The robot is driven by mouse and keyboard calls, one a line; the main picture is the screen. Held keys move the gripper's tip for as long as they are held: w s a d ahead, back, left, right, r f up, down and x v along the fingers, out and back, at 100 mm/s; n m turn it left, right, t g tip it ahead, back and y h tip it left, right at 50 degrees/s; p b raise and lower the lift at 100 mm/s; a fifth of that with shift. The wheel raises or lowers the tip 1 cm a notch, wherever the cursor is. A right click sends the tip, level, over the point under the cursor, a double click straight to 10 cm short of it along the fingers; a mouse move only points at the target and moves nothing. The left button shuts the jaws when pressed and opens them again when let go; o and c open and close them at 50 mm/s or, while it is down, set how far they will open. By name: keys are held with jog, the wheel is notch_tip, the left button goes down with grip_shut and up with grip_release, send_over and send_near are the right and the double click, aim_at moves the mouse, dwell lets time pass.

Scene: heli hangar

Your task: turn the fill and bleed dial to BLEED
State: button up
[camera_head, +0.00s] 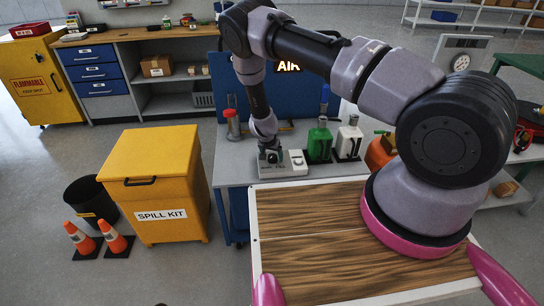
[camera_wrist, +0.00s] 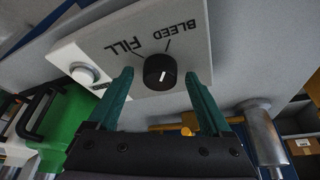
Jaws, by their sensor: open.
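The fill and bleed dial (camera_wrist: 160,71) is a round black knob with a short white mark, on a pale grey panel (camera_wrist: 225,50). Its FILL label (camera_wrist: 125,45) and BLEED label (camera_wrist: 175,29) read upside down in the wrist view. I cannot tell for sure which label the mark points to. My gripper (camera_wrist: 159,76) is open, with one green finger on each side of the dial and gaps showing between. In the head view my gripper (camera_head: 270,155) is low over the panel box (camera_head: 297,163) on the bench and hides the dial.
A white round button (camera_wrist: 83,74) is beside the dial. Green (camera_head: 320,141) and white (camera_head: 348,140) jugs stand right of the box. A red-capped container (camera_head: 233,125) stands left. The yellow spill kit (camera_head: 155,180) is left of the bench.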

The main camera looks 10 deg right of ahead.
jog(key=v, duration=1)
jog(key=shift+r, duration=0.4)
jog(key=shift+s, duration=0.1)
jog(key=s+d+r+y, duration=0.2)
jog(key=r, duration=1.6)
jog(key=s+d+r+y, duration=0.2)
jog(key=d+r+y, duration=0.1)
jog(key=r, duration=1.6)
jog(key=s+d+r+t, duration=0.1)
jog(key=s+d+r, duration=0.2)
jog(key=s+r, duration=0.35)
jog(key=s+d+r+t, duration=0.1)
jog(key=s+d+r, duration=0.35)
jog(key=r, duration=0.35)
jog(key=s+d+r, duration=0.1)
jog(key=s+d, duration=0.1)
jog(key=s, duration=0.5)
jog(key=s+d+r+n+t+h, duration=0.1)
jog(key=s+r, duration=0.1)
jog(key=s, duration=0.5)
jog(key=shift+s+d+r, duration=0.25)
jog(key=shift+d+r, duration=0.05)
jog(key=shift+d, duration=0.1)
